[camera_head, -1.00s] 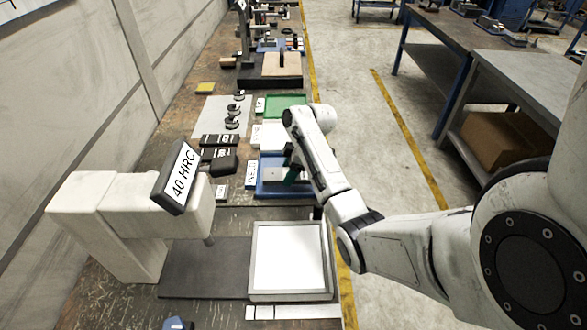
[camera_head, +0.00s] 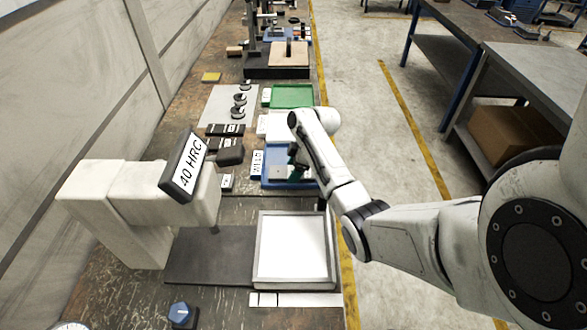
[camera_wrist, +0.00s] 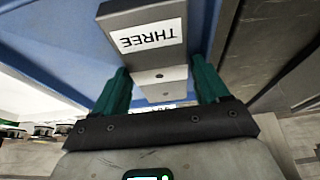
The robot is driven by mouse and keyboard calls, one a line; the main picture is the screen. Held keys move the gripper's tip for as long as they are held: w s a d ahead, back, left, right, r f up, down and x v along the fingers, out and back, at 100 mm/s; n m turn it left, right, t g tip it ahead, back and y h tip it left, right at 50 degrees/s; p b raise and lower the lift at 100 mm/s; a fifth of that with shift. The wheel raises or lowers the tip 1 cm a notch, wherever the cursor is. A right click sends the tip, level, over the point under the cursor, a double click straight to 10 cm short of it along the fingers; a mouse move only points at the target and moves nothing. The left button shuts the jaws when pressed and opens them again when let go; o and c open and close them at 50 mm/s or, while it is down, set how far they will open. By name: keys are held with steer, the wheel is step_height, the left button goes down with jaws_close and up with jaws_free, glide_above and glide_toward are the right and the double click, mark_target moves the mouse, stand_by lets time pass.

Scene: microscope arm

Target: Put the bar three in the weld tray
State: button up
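In the head view the gripper (camera_head: 297,172) is low over the tray. I cannot tell whether the bar touches the tray floor.
A white tray (camera_head: 283,132) and a green tray (camera_head: 291,95) lie behind the blue one. A hardness tester (camera_head: 140,195) marked 40 HRC stands in front at the left. A large white-topped tray (camera_head: 292,248) lies in front. The floor is open to the right.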

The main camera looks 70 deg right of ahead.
steer(key=shift+r, duration=0.1)
steer(key=v, duration=1.2)
steer(key=shift+b, duration=0.35)
